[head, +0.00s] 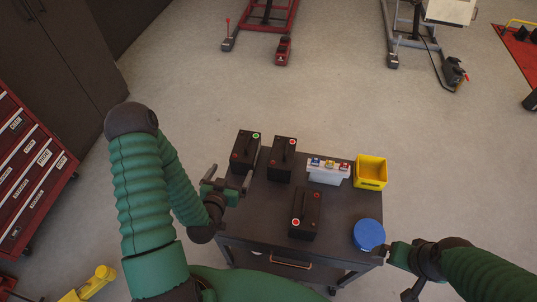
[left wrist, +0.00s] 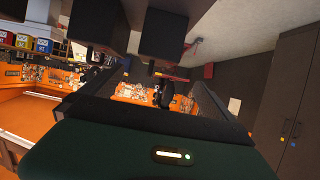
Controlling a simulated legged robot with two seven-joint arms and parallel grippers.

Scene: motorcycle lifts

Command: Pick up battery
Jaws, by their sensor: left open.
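Three black batteries stand on a dark cart top (head: 345,210): one at the back left (head: 245,151), one beside it (head: 282,160), and one nearer the front (head: 305,214). A white battery (head: 327,171) with coloured caps stands to their right. My left gripper (head: 229,180) is open and empty at the cart's left edge, just in front of the back-left battery and apart from it. In the left wrist view, two dark blocks (left wrist: 163,35) show at the top beyond the open fingers; which batteries they are I cannot tell. My right gripper (head: 397,262) is at the cart's front right, its jaws unclear.
A yellow bin (head: 370,172) and a blue round container (head: 369,235) sit on the cart's right side. A red tool chest (head: 30,170) stands at the left. Motorcycle lifts (head: 265,15) are at the back, with open floor between.

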